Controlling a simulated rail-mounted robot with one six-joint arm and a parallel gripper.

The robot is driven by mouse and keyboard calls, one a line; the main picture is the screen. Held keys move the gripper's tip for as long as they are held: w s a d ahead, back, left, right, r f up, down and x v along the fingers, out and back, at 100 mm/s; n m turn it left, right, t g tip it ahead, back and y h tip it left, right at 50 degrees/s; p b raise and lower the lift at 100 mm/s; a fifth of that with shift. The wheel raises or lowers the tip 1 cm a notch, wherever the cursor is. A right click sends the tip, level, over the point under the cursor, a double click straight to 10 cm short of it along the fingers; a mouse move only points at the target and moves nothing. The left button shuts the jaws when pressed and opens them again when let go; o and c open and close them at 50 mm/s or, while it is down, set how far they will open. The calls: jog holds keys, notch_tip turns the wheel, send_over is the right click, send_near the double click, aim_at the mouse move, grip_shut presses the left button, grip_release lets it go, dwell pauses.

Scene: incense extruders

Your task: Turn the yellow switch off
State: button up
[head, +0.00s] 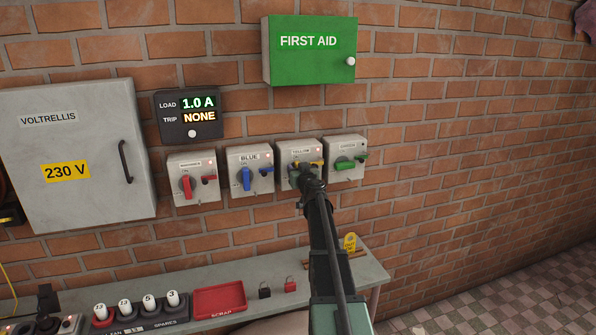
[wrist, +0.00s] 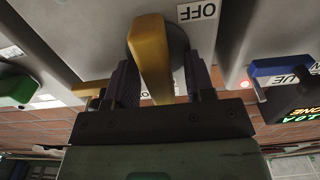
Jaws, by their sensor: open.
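The yellow switch (head: 288,149) is a grey wall box, third from the left in a row of switches. My gripper (head: 305,178) is in front of it and hides most of its handle in the head view. In the wrist view the yellow handle (wrist: 150,60) stands between the two fingers of my open gripper (wrist: 160,85), closer to the left finger. I cannot tell whether a finger touches it. An OFF label (wrist: 197,11) is on the box face, right of the handle's upper end in that view.
The blue switch (head: 248,170) and red switch (head: 191,180) are to the left, the green switch (head: 346,158) close on the right. A display (head: 190,116) reads 1.0 A, trip NONE. A bench (head: 255,272) with a red scrap tray (head: 219,301) is below.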

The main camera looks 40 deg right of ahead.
jog(key=shift+c, duration=0.2)
grip_shut()
jog(key=m, duration=0.4)
jog(key=shift+s+d+f+m, duration=0.1)
jog(key=shift+d+m, duration=0.1)
jog(key=shift+m, duration=0.1)
jog(key=m, duration=0.4)
jog(key=shift+d+f+m, duration=0.15)
jog(key=shift+d+m, duration=0.05)
jog(key=shift+m, duration=0.1)
jog(key=shift+s+d+f+m+b, duration=0.1)
jog(key=shift+f+m+b, duration=0.1)
jog(key=shift+m, duration=1.2)
jog(key=shift+f+m+b, duration=0.1)
jog(key=shift+m+b, duration=0.1)
jog(key=shift+m, duration=1.2)
jog(key=shift+s+d+f+m+b, duration=0.1)
jog(key=shift+m+b, duration=0.1)
jog(key=shift+m, duration=1.2)
jog(key=shift+a, duration=0.1)
